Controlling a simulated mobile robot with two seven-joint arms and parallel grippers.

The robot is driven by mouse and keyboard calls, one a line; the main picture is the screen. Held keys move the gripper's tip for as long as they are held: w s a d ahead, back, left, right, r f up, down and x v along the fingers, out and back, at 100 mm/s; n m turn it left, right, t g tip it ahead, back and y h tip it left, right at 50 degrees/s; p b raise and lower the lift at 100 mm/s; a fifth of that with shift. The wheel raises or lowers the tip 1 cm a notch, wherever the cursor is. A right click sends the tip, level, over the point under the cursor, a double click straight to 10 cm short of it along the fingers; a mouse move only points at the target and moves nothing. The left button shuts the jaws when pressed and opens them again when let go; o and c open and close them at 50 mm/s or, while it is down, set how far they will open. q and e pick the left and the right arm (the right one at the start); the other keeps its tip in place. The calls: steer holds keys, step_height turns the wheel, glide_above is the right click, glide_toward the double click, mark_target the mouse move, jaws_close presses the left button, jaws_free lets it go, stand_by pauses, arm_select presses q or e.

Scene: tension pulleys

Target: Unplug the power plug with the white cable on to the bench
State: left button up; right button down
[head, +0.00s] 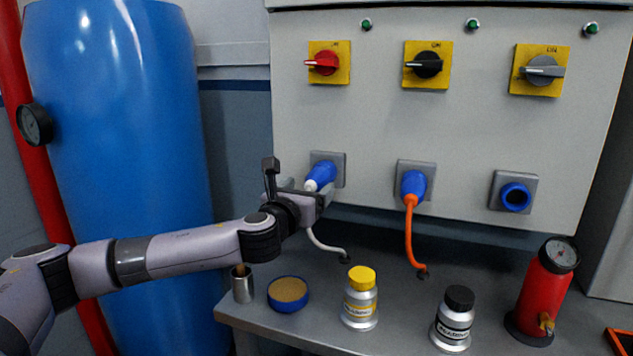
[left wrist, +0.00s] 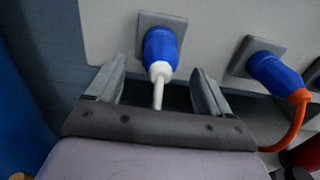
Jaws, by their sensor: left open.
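The blue power plug with the white cable (head: 321,174) sits in the left socket (head: 341,167) of the grey panel. Its white cable (head: 325,245) hangs down to the bench (head: 385,303). My left gripper (head: 311,190) is at this plug. In the left wrist view the gripper (left wrist: 158,92) is open, with one finger on each side of the white cable. The blue plug body (left wrist: 160,50) and its white collar lie ahead between the fingers, apart from both. My right gripper is not in view.
A blue plug with an orange cable (head: 413,186) fills the middle socket; the right socket (head: 515,195) is empty. On the bench stand a yellow-capped bottle (head: 360,299), a black-capped bottle (head: 455,320), a blue round tin (head: 288,292), a metal cup (head: 242,284) and a red cylinder (head: 543,290).

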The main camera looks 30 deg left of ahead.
mark_target(317, 181)
arm_select(q)
steer(key=x, duration=0.3)
steer(key=shift+w+r+p, duration=0.1)
steer(key=shift+w+p, duration=0.25)
steer(key=shift+w, duration=0.05)
steer(key=shift+x, duration=1.15)
steer(key=shift+p, duration=1)
steer(key=c, duration=1.4)
steer(key=shift+s, duration=0.1)
steer(key=shift+s, duration=0.1)
steer(key=shift+p+v, duration=0.95)
steer(key=shift+v, duration=1.9)
